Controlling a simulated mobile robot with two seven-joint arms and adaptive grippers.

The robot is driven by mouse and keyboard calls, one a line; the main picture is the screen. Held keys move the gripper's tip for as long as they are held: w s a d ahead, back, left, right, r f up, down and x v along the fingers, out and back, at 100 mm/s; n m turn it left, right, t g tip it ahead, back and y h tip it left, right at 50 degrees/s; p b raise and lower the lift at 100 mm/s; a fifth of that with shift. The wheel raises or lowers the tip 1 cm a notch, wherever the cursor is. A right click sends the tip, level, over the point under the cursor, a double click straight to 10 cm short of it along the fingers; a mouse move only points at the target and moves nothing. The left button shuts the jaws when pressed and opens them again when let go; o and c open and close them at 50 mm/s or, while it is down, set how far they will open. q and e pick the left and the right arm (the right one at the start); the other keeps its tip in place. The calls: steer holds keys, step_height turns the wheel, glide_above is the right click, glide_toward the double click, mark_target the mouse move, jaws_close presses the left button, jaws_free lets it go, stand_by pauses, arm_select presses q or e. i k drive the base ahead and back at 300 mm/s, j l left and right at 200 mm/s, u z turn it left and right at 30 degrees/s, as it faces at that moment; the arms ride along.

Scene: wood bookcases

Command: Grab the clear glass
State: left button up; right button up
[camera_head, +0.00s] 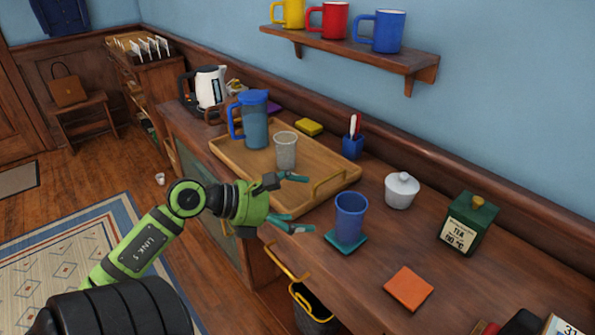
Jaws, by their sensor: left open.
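The clear glass (285,151), a greyish see-through tumbler, stands upright on a wooden tray (232,160) on the sideboard. My left gripper (306,204) comes in from the left, over the front part of the tray and the sideboard edge. Its teal-tipped fingers are spread apart with nothing between them. It is apart from the glass, which is farther back on the tray. My right gripper is not in view.
A blue-lidded pitcher (255,121) stands beside the glass on the tray. A blue cup (350,217) on a teal coaster (346,243) is right of my gripper. A white lidded pot (401,190), green tea tin (467,226) and orange square (408,289) are farther right.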

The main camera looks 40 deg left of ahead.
mark_target(286, 153)
steer(key=u, duration=1.3)
